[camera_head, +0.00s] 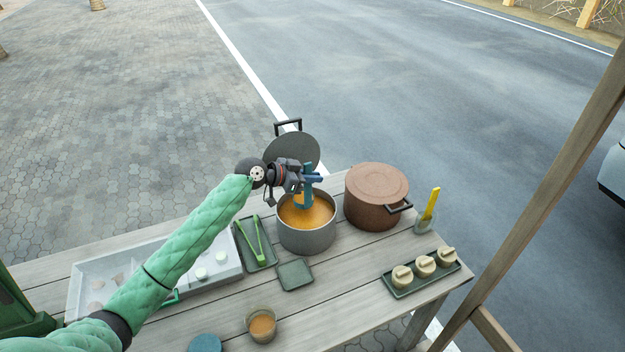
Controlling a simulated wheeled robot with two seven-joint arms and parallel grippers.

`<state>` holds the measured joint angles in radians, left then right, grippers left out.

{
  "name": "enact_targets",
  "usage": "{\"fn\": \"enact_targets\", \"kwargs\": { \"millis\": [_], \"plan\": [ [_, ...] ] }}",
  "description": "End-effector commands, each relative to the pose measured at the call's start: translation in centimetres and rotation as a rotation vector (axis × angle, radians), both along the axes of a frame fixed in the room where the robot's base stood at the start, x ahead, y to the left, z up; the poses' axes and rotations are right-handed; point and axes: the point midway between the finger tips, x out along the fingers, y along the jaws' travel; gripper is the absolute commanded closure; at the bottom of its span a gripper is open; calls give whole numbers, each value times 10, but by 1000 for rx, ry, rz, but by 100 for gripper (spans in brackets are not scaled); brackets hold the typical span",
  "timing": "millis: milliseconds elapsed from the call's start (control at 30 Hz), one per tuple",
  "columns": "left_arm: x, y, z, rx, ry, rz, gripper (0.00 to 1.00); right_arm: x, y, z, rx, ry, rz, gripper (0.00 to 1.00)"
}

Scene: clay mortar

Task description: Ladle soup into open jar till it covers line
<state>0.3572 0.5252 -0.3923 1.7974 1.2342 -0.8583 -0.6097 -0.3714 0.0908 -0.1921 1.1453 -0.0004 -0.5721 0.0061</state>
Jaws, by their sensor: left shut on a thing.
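A grey pot (306,240) of orange soup (318,214) stands open near the table's back edge, its lid (297,152) tilted up behind it. My left gripper (312,178) is above the pot, shut on a blue ladle (303,198). The ladle's lower end is down at the soup; whether its bowl is filled is hidden. An open jar (261,325) at the table's front holds some orange soup. Its line is too small to make out. A round blue lid (205,343) lies left of the jar, cut off by the picture's bottom edge. My right gripper is out of view.
A lidded brown pot (377,196) stands right of the soup pot. Green tongs (258,240) lie on a dark tray, with a small square tray (294,275) beside it. A tray (420,279) of lidded jars is at right. A wooden post (545,190) rises at right.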

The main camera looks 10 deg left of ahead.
Motion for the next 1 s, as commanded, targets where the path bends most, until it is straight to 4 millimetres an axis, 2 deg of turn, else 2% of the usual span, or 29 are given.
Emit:
{"fn": "enact_targets", "kwargs": {
  "millis": [600,1000],
  "plan": [
    [0,0,37,0,-2,-1,100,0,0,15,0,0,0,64],
    [0,0,42,-1,-1,0,100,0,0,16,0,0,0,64]
  ]
}}
